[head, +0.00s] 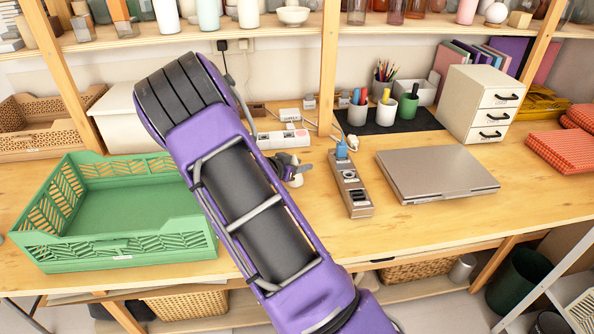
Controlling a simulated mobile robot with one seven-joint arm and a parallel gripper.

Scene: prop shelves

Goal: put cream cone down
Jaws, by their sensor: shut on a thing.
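My gripper (290,172) shows only in part past the right edge of my purple arm, over the middle of the wooden table. It is dark and small in the head view. A small cream-white piece (297,182) shows at its fingertips, and it looks like the cream cone. Its shape is mostly hidden. The gripper is shut on it. The piece is low, close to the table top, but I cannot tell whether it touches the table.
A green crate (85,247) stands at left. A grey power strip (349,190) and a closed laptop (437,173) lie right of the gripper. A white power strip (283,139) lies behind it. A drawer box (484,105) stands back right. Bare wood lies in front of the laptop.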

